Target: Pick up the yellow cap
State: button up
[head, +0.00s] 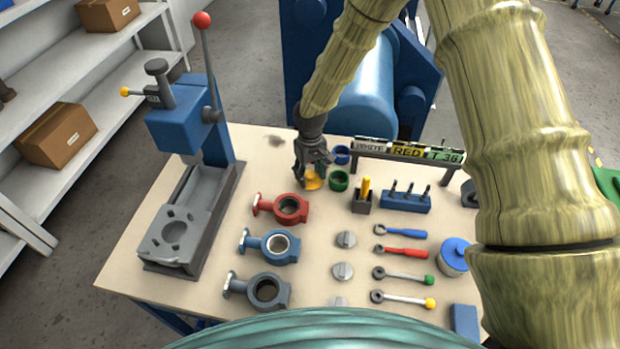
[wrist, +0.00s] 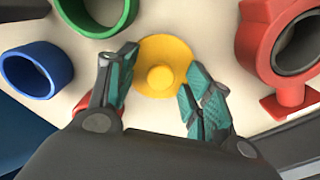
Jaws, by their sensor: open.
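The yellow cap (wrist: 163,66) is a round disc with a raised knob in its middle, and it lies on the table. In the head view the yellow cap (head: 313,181) shows just below my gripper (head: 314,168), left of the green ring. In the wrist view my gripper (wrist: 158,88) is open, with one teal-padded finger on each side of the cap's knob. The fingertips overlap the near part of the cap's rim in the picture. I cannot tell whether they touch it.
A green ring (head: 339,180) and a blue ring (head: 341,155) stand close beside the cap. A red valve body (head: 291,209) is on its other side. A sign rack (head: 408,151) stands behind. Bare tabletop (head: 330,215) lies in front of the cap.

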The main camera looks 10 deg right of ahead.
aim_at(310, 175)
jog(key=shift+c, duration=0.2)
jog(key=c, duration=1)
jog(key=shift+r, duration=0.1)
jog(key=shift+r, duration=6.5)
